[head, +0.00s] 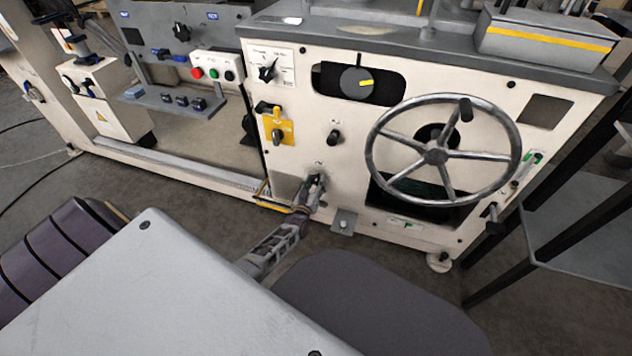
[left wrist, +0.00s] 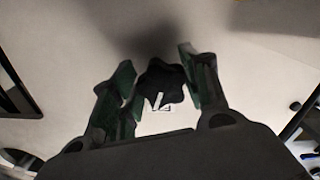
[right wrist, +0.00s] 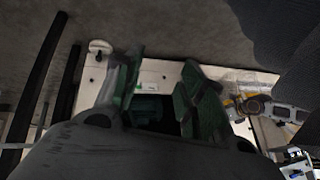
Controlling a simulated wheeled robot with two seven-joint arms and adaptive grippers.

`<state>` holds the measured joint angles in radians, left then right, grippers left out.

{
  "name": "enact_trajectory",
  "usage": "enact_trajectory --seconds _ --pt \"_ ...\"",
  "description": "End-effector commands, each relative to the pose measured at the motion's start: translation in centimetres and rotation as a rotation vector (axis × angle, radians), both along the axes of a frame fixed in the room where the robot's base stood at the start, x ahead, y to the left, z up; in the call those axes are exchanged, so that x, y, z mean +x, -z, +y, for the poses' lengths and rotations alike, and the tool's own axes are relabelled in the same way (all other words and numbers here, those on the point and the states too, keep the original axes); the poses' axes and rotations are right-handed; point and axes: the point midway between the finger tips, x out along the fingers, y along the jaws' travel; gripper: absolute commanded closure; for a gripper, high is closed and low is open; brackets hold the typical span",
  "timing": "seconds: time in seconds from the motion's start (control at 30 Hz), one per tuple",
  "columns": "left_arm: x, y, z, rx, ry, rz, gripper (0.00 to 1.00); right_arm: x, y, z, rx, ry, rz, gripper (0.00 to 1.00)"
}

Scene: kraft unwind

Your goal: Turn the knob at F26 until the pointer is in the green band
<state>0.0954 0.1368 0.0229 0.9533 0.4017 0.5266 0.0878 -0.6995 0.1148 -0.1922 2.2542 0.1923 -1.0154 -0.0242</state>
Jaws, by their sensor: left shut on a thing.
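The black lobed knob (left wrist: 161,78) sits between my left fingers in the left wrist view, with a small white label (left wrist: 164,107) beside it. My left gripper (head: 316,182) is closed on this knob, low on the cream machine front (head: 318,225); it mostly hides the knob in the head view. The left gripper also shows in its own wrist view (left wrist: 160,85). I cannot make out a green band with a pointer. My right gripper (right wrist: 158,90) has its fingers apart with nothing between them, facing the machine's lower part; it does not show in the head view.
A large spoked handwheel (head: 434,153) stands out to the right of my left gripper. A yellow-plated switch (head: 278,130) and a small black knob (head: 334,136) are above it. A grey foot bracket (head: 344,221) is just right, and a dark shelf frame (head: 580,215) stands at far right.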

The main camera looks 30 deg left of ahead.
Motion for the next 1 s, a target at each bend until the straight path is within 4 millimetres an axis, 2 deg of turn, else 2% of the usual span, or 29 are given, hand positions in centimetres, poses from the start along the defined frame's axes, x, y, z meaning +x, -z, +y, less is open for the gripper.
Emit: enact_trajectory --seconds 0.2,0.5,1.0 --pt "-0.1 0.0 0.1 0.185 -0.001 0.047 0.79 0.0 -1.4 -0.3 -0.020 -0.010 0.016 0.60" --pt "-0.1 0.1 0.2 0.359 -0.001 0.088 0.79 -0.1 -2.3 -0.6 -0.037 -0.017 0.033 0.60" --pt "-0.1 0.1 0.2 0.415 0.000 0.101 0.79 -0.1 -2.5 -0.7 -0.042 -0.018 0.036 0.60"
